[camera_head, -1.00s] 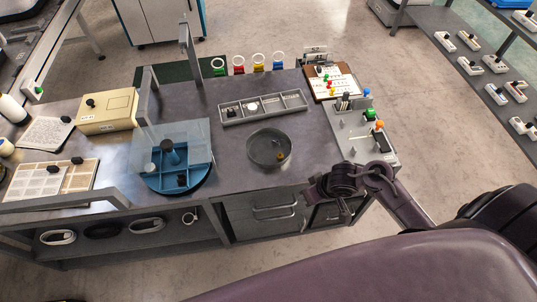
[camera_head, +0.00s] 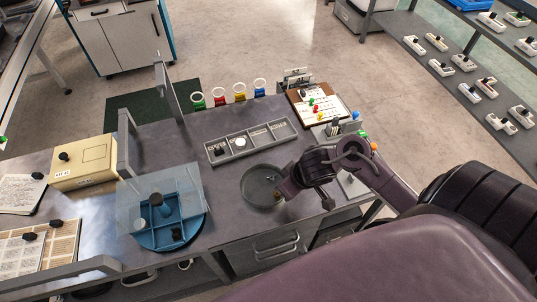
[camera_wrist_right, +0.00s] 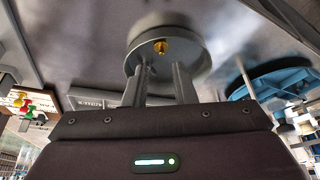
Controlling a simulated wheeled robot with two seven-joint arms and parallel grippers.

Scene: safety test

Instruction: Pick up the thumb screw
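The thumb screw is a small brass-coloured piece (camera_wrist_right: 161,47) inside a round grey dish (camera_wrist_right: 196,52). In the head view the dish (camera_head: 257,188) is on the table, and the screw is at its right side, largely covered by my right gripper (camera_head: 281,193). In the right wrist view, my right gripper (camera_wrist_right: 163,68) has its two fingers apart with nothing between them. The fingertips are at the dish's near rim, and the screw appears beyond them, roughly centred between them. Whether the fingers touch the dish cannot be told. My left gripper is not in view.
A grey compartment tray (camera_head: 288,124) lies behind the dish. A blue round organizer (camera_head: 190,232) with a clear cover stands to the left. A clipboard (camera_head: 333,102) with coloured pieces and a switch panel (camera_head: 352,184) are on the right. A beige box (camera_head: 84,163) sits far left.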

